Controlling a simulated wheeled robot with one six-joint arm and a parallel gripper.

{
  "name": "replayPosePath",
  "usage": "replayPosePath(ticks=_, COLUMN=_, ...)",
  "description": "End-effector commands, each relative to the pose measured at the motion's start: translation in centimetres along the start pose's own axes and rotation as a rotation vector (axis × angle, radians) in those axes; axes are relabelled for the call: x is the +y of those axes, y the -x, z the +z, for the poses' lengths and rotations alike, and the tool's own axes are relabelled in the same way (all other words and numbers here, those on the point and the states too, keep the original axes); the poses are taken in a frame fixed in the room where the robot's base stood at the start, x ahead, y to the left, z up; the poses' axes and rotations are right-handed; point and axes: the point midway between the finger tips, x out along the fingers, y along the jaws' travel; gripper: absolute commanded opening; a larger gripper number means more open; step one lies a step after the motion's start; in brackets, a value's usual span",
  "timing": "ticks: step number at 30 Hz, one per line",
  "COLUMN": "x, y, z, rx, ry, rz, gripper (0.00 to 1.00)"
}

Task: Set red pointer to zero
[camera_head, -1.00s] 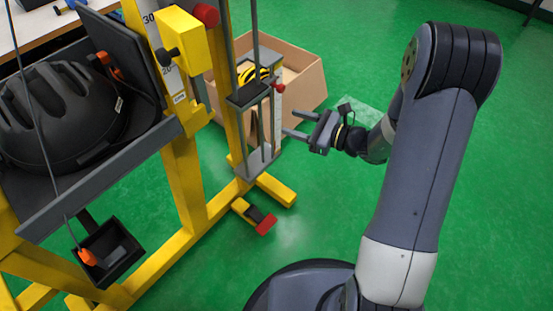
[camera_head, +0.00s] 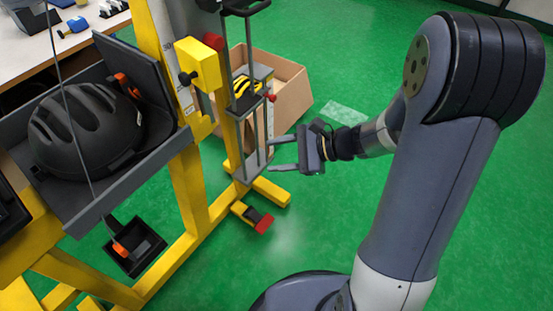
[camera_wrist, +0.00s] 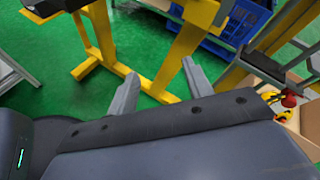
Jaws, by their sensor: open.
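A small red knob (camera_head: 270,97), which may be the red pointer, sits on the narrow upright frame of the yellow drop tower (camera_head: 188,180). A red piece, perhaps the same one, shows at the right of the wrist view (camera_wrist: 289,101). The scale marks beside it are too small to read. My gripper (camera_head: 277,154) is open and empty, its fingers pointing left toward the frame's lower part, below the red knob. In the wrist view my gripper (camera_wrist: 158,75) has nothing between its fingertips; yellow tower legs and green floor lie beyond.
A black helmet (camera_head: 85,130) lies on a grey tray at left. A cardboard box (camera_head: 292,90) stands behind the frame. A blue crate (camera_wrist: 205,45) shows in the wrist view. Green floor at right is clear.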

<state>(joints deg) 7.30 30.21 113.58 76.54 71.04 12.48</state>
Motion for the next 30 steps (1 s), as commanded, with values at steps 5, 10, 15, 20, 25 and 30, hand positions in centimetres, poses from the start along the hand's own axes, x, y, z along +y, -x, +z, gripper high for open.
replayPosePath(ticks=5, x=0.46, y=0.45, z=1.00, rx=0.019, ry=0.037, rz=0.034, gripper=0.48)
replayPosePath(ticks=10, x=0.67, y=0.52, z=1.13, rx=0.025, ry=0.048, rz=0.044, gripper=0.48)
replayPosePath(ticks=15, x=0.68, y=0.51, z=1.10, rx=0.025, ry=0.047, rz=0.044, gripper=0.48)
replayPosePath(ticks=20, x=0.67, y=0.51, z=1.10, rx=0.024, ry=0.047, rz=0.043, gripper=0.48)
replayPosePath(ticks=25, x=0.65, y=0.48, z=1.03, rx=0.024, ry=0.045, rz=0.042, gripper=0.48)
replayPosePath(ticks=30, x=0.37, y=0.10, z=0.20, rx=0.010, ry=0.018, rz=0.018, gripper=0.48)
